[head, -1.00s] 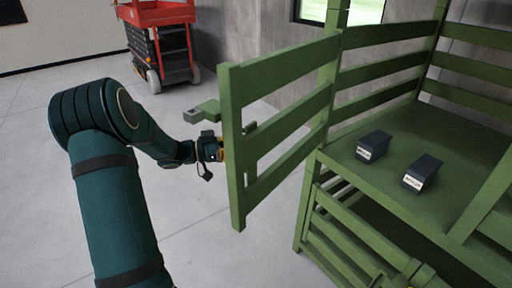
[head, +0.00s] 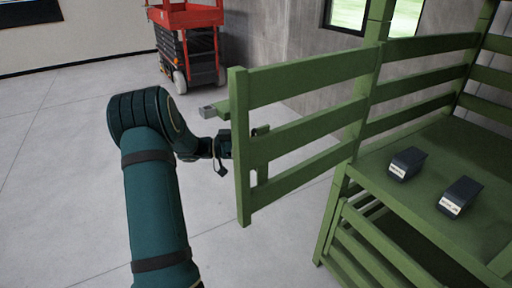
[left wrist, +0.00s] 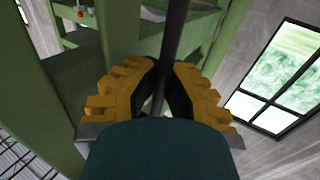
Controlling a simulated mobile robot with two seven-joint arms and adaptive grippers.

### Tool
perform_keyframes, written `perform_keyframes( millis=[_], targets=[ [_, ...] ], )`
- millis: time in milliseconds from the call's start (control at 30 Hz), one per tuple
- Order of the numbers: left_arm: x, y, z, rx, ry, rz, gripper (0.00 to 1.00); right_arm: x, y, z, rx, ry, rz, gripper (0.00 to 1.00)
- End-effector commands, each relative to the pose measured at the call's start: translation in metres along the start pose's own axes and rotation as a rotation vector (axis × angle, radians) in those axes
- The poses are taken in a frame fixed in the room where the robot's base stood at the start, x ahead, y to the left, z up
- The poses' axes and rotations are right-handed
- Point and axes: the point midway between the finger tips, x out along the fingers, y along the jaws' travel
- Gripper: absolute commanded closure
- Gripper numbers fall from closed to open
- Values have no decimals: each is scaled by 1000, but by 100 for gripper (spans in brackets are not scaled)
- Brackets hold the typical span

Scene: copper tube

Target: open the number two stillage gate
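The green slatted stillage gate (head: 310,130) stands swung out from the green stillage (head: 405,195) in the head view, its free end post (head: 240,150) towards the left. In the left wrist view, the yellow fingers (left wrist: 160,92) of my left gripper are closed around a thin dark rod (left wrist: 172,45). Whether the rod belongs to the gate's latch is not clear. A green bar with a grey end (head: 212,110) sticks out left of the post. My right gripper is not in view.
Two dark boxes with white labels (head: 407,163) (head: 459,196) sit on the stillage deck. A red and black lift (head: 188,45) stands at the back by the grey wall. The floor (head: 60,190) left of the gate is clear.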

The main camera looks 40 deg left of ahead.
Motion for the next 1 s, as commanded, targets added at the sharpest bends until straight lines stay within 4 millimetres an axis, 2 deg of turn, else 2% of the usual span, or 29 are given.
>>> perform_keyframes(
  millis=[167,200,267,300,567,667,767,1000],
  targets=[
    [-3,0,2,-3,-6,-4,100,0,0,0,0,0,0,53],
    [-3,0,2,-3,-5,-4,83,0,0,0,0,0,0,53],
    [-3,0,2,-2,-5,-4,62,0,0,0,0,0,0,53],
    [-2,0,2,-2,-4,-3,59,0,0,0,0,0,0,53],
    [-2,0,1,0,-2,-2,59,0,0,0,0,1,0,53],
    [-8,0,1,0,-3,-3,59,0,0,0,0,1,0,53],
    [-21,0,1,0,-4,-4,59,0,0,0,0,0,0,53],
    [-71,0,1,-1,-4,-6,59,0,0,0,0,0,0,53]
  ],
)
